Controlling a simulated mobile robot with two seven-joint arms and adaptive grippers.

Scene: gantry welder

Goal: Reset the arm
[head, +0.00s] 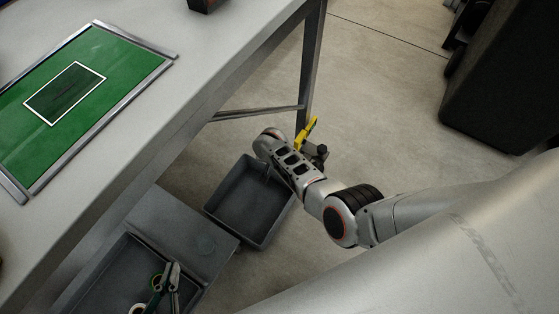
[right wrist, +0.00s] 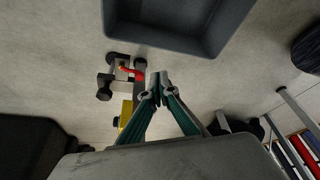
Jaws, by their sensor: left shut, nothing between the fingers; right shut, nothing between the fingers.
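My right arm (head: 345,215) comes in from the right in the head view and reaches over a dark grey bin on the floor (head: 222,208). Its gripper is mostly hidden there behind the arm. In the right wrist view my right gripper (right wrist: 159,84) has its teal-sided fingers together at the tips, with nothing between them. The bin's corner (right wrist: 225,48) lies beyond the fingertips. My left gripper (head: 171,268) shows at the bottom left of the head view, shut and empty, over a grey tray (head: 108,262).
A grey workbench (head: 205,75) with a green framed panel (head: 125,62) fills the left. A yellow part (head: 306,132) and dark knobs sit just behind my right arm. A large black box (head: 500,85) stands at the upper right. Open floor (head: 385,110) lies between.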

